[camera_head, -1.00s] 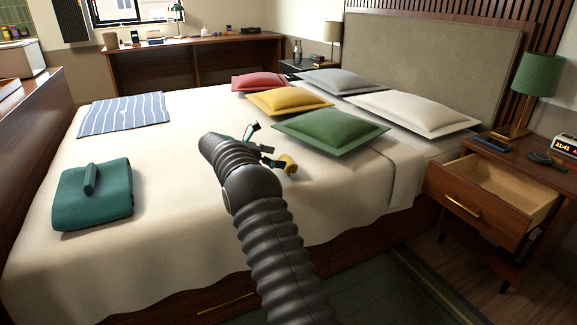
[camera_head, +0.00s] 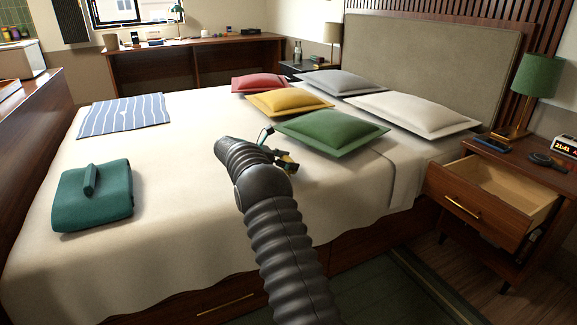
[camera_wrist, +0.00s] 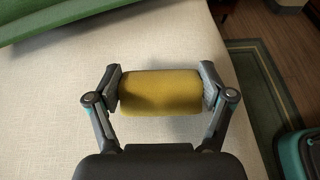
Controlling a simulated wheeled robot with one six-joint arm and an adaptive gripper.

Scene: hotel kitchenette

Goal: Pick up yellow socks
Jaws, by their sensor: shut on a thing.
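The yellow socks (camera_wrist: 160,91) are a rolled bundle between the two fingers of my gripper (camera_wrist: 161,90) in the wrist view. The finger pads press on both ends of the roll, so my gripper is shut on it. My arm hides part of the bed there. I cannot tell whether the roll still touches the bedspread.
The bed (camera_head: 170,200) carries a green pillow (camera_head: 330,132), other pillows, a striped folded cloth (camera_head: 124,114) and a teal folded bundle (camera_head: 93,195). A nightstand with an open drawer (camera_head: 490,200) stands at the right. The middle of the bed is mostly clear.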

